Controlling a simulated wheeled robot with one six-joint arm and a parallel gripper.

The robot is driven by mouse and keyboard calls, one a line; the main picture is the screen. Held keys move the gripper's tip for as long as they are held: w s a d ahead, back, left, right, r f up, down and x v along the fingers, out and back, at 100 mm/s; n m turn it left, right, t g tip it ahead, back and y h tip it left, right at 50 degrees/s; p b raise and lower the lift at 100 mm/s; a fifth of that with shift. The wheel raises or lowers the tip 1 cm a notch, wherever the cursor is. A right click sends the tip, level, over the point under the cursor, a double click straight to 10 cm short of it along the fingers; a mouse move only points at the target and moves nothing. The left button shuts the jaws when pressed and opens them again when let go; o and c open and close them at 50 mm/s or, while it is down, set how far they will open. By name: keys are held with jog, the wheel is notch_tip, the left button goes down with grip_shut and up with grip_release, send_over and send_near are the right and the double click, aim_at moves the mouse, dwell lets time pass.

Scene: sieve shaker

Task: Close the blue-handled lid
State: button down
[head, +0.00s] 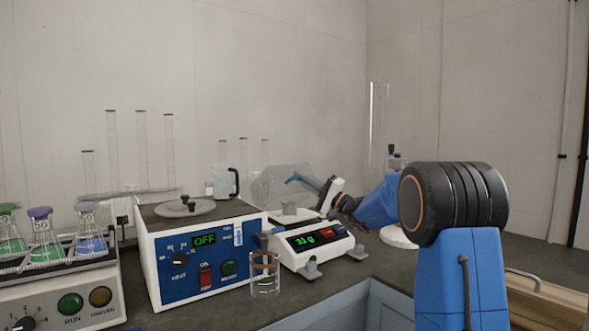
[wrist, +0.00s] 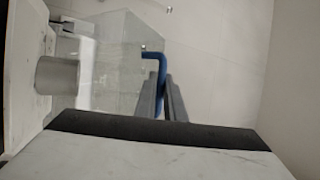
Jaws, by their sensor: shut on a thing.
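The clear lid (head: 272,187) stands raised and tilted behind the balance (head: 312,238). Its blue handle (head: 298,179) sticks out toward my gripper (head: 322,187). In the wrist view the clear lid panel (wrist: 112,62) lies to the left of the blue handle (wrist: 155,54). The two grey fingers of my gripper (wrist: 162,85) are closed around the handle's bent lower part, which is partly hidden between them. A small grey cup (wrist: 58,76) sits on the balance; it also shows in the head view (head: 289,208).
A box with a blue panel (head: 200,262) stands left of the balance. A glass beaker (head: 264,275) stands in front, between them. Flasks in a rack (head: 60,262) are at far left. Tall glass cylinders (head: 141,150) stand behind. The counter right of the balance is mostly bare.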

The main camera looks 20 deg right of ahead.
jog(key=s+d+f, duration=0.1)
jog(key=s+f, duration=0.3)
jog(key=f, duration=0.3)
jog(key=shift+d, duration=0.15)
jog(key=c, duration=2.1)
grip_release()
jog(key=shift+s, duration=0.1)
jog(key=v, duration=1.2)
jog(key=shift+d+r, duration=0.1)
jog(key=shift+r, duration=0.05)
